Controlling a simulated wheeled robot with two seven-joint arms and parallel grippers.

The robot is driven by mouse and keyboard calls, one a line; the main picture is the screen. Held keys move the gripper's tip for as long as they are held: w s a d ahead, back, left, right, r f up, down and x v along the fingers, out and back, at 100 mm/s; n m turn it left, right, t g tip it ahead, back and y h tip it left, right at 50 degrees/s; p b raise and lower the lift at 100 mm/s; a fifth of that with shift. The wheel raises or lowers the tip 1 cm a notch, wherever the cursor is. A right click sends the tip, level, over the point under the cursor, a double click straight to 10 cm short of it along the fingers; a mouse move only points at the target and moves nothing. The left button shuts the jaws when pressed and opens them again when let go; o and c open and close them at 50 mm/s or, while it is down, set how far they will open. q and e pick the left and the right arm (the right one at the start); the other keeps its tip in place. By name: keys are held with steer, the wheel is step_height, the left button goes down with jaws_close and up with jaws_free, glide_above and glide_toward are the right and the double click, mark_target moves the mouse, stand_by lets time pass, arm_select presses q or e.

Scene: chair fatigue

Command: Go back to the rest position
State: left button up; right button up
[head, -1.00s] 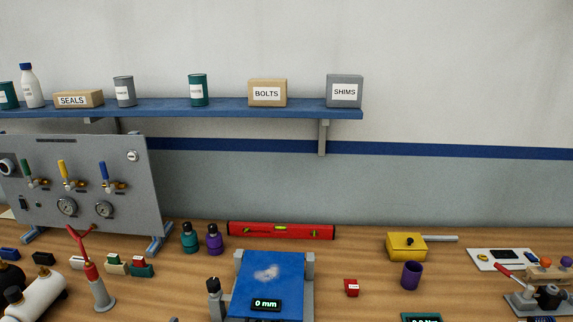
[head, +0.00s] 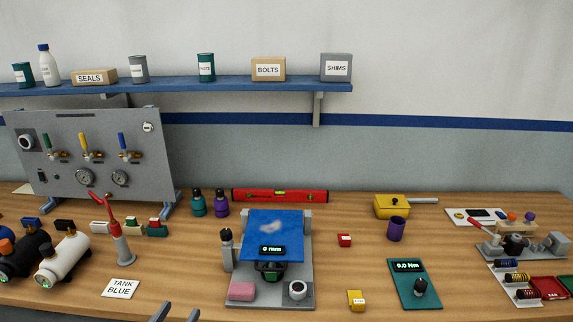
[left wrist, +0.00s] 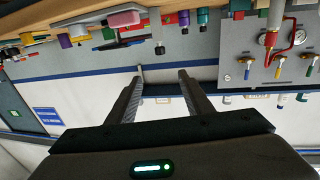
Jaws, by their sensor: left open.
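My left gripper (head: 175,312) shows only its two fingertips at the bottom edge of the head view, in front of the bench. In the left wrist view its two fingers (left wrist: 158,82) stand apart with nothing between them. The wrist view looks upside down toward the bench, the gauge panel and the wall. My right gripper is in neither current view.
The wooden bench (head: 365,280) carries a fixture with a blue plate (head: 275,225), a white tank (head: 63,258), a gauge panel (head: 95,155), a purple cup (head: 396,229) and a torque tester (head: 414,284). A blue shelf (head: 210,88) hangs above.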

arm_select(q)
step_height(320, 180, down, 25)
steer(key=a+g+y+b, duration=0.1)
steer(key=a+g+y, duration=0.1)
steer(key=g, duration=0.2)
steer(key=s+a+f+n+g+y+b, duration=0.15)
steer(key=s+f, duration=0.25)
steer(key=f, duration=0.6)
steer(key=s+f+m+g+h, duration=0.1)
steer(key=s+f+g, duration=0.25)
steer(key=f, duration=0.65)
steer(key=s+f+g+b, duration=0.1)
steer(key=s+f+g, duration=0.3)
steer(key=s+f, duration=1.5)
steer(key=s+f+g, duration=0.1)
steer(key=s+f, duration=0.2)
steer(key=s, duration=0.6)
steer(key=s+d+f+g+y+b, duration=0.1)
steer(key=s+f, duration=0.3)
steer(key=s, duration=0.5)
steer(key=shift+s+f+g, duration=0.2)
steer(key=shift+s+g, duration=0.15)
steer(key=shift+g, duration=0.45)
steer(key=shift+d, duration=0.1)
steer(key=shift+w, duration=0.1)
